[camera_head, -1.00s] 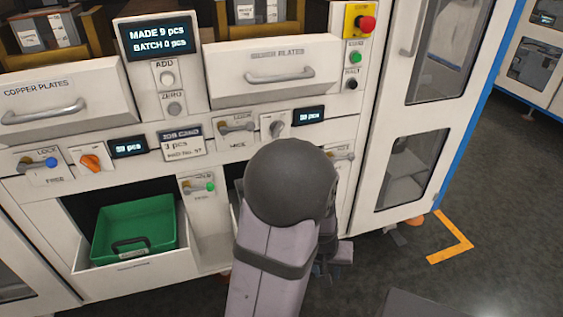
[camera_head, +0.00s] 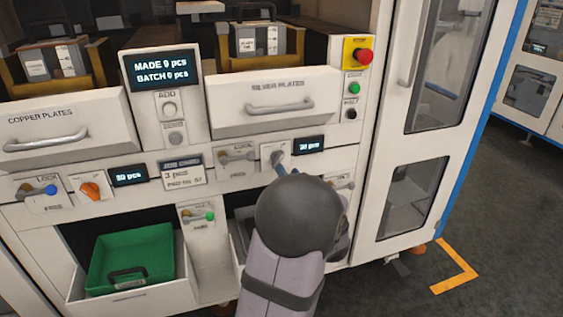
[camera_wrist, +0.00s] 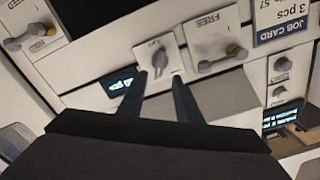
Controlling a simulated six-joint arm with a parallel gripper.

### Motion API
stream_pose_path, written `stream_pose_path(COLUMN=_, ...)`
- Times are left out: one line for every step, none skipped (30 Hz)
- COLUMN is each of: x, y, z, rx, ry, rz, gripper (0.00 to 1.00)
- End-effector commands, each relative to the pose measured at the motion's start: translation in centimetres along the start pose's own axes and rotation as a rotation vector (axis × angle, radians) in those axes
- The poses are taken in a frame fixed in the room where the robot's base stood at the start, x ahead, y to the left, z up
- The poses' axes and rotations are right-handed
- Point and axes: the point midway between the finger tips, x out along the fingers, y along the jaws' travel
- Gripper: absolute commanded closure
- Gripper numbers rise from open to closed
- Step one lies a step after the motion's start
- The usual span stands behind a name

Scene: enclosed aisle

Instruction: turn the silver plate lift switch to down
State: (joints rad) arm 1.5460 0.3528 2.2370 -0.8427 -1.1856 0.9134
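The silver plate lift switch is a grey rotary knob on a white plate (camera_head: 272,153), under the silver plates drawer and left of a small display. In the wrist view the knob (camera_wrist: 160,61) appears upside down beneath a partly readable label. My gripper (camera_wrist: 158,77) is open, with its two dark fingers apart and their tips just short of the knob, one towards each side. Contact cannot be told. In the head view a blue-grey finger (camera_head: 284,169) reaches the knob's lower edge, while my arm hides the rest of the gripper.
A lock lever (camera_head: 237,155) sits close left of the switch, and a small display (camera_head: 309,144) close right. The silver plates drawer (camera_head: 330,113) juts out above. An orange knob (camera_head: 90,191) and a green bin (camera_head: 130,258) are further left.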

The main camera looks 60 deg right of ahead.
Motion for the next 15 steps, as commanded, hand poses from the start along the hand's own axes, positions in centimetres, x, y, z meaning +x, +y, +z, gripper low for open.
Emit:
stream_pose_path(x=0.0, y=0.0, z=0.0, rx=0.01, ry=0.0, rz=0.001, gripper=0.69)
stream_pose_path(x=0.0, y=0.0, z=0.0, rx=0.013, ry=0.0, rz=0.002, gripper=0.69)
stream_pose_path(x=0.0, y=0.0, z=0.0, rx=0.015, ry=-0.001, rz=0.002, gripper=0.69)
stream_pose_path(x=0.1, y=0.1, z=0.0, rx=0.015, ry=-0.001, rz=0.002, gripper=0.69)
stream_pose_path(x=0.1, y=0.1, z=0.0, rx=0.015, ry=-0.001, rz=0.002, gripper=0.69)
stream_pose_path(x=0.2, y=0.1, z=0.0, rx=0.014, ry=-0.001, rz=0.002, gripper=0.69)
stream_pose_path(x=0.4, y=0.1, z=0.0, rx=0.014, ry=-0.001, rz=0.002, gripper=0.69)
stream_pose_path(x=0.6, y=0.1, z=0.1, rx=0.014, ry=-0.001, rz=0.002, gripper=0.69)
stream_pose_path(x=0.9, y=0.0, z=0.1, rx=0.014, ry=-0.001, rz=0.001, gripper=0.69)
stream_pose_path(x=1.2, y=0.0, z=0.1, rx=0.013, ry=-0.002, rz=0.001, gripper=0.69)
stream_pose_path(x=1.5, y=0.0, z=0.1, rx=0.013, ry=-0.002, rz=0.001, gripper=0.69)
stream_pose_path(x=2.0, y=0.1, z=0.1, rx=0.013, ry=-0.003, rz=0.002, gripper=0.69)
stream_pose_path(x=2.4, y=0.0, z=0.1, rx=0.013, ry=-0.003, rz=0.001, gripper=0.69)
stream_pose_path(x=2.8, y=0.0, z=0.1, rx=0.013, ry=-0.002, rz=0.0, gripper=0.69)
stream_pose_path(x=3.3, y=0.0, z=0.1, rx=0.013, ry=-0.002, rz=0.001, gripper=0.69)
